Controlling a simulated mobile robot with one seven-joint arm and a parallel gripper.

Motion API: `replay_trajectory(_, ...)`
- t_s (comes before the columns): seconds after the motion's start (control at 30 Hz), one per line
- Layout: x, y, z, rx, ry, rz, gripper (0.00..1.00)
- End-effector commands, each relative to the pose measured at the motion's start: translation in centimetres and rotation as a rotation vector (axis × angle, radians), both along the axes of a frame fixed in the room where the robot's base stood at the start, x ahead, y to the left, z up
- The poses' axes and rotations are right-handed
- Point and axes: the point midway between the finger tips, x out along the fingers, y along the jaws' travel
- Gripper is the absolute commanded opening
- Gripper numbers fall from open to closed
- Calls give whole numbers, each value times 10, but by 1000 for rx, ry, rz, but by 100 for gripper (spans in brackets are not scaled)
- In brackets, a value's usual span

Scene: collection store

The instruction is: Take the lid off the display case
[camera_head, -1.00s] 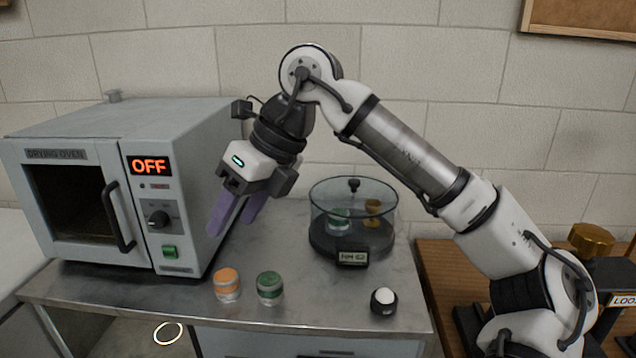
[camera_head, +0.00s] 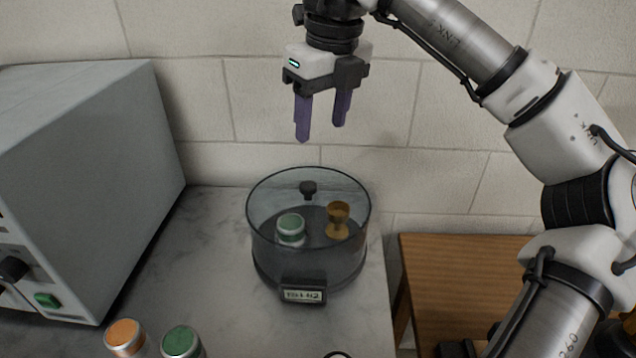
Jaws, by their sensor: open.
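The display case (camera_head: 308,262) is a round, clear-walled case with a dark base and a small label on its front. Its clear lid (camera_head: 268,190) is on top, with a dark knob (camera_head: 308,189) at the middle. Inside are a green-topped jar (camera_head: 291,229) and a brass-coloured cup-like object (camera_head: 338,220). My gripper (camera_head: 322,132) points down with its purple fingers apart and empty. It appears above the knob in the picture, with a gap between; its exact depth over the lid is hard to tell.
A grey drying oven (camera_head: 90,170) stands at the left. An orange-topped jar (camera_head: 125,338) and a green-topped jar (camera_head: 181,342) stand at the front of the marble counter (camera_head: 215,250). A wooden table (camera_head: 465,270) is at the right. A block wall is behind.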

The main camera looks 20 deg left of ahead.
Motion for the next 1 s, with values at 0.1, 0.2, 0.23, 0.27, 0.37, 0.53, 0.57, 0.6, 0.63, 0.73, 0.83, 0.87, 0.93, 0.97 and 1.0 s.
replay_trajectory(0.1,1,2,-14,-2,3,1,54)
replay_trajectory(0.2,2,5,-34,0,4,3,54)
replay_trajectory(0.23,3,5,-40,-1,5,3,54)
replay_trajectory(0.27,3,6,-46,-1,5,3,54)
replay_trajectory(0.37,4,9,-64,0,3,1,54)
replay_trajectory(0.53,6,12,-81,1,2,1,54)
replay_trajectory(0.57,6,12,-83,0,2,1,54)
replay_trajectory(0.6,6,13,-84,0,2,1,54)
replay_trajectory(0.63,6,13,-86,0,2,1,54)
replay_trajectory(0.73,7,19,-96,1,4,5,54)
replay_trajectory(0.83,10,25,-109,1,5,3,54)
replay_trajectory(0.87,10,25,-115,1,5,2,54)
replay_trajectory(0.93,11,26,-124,1,4,2,54)
replay_trajectory(0.97,11,26,-127,2,3,2,54)
replay_trajectory(1.0,12,27,-130,1,2,1,54)
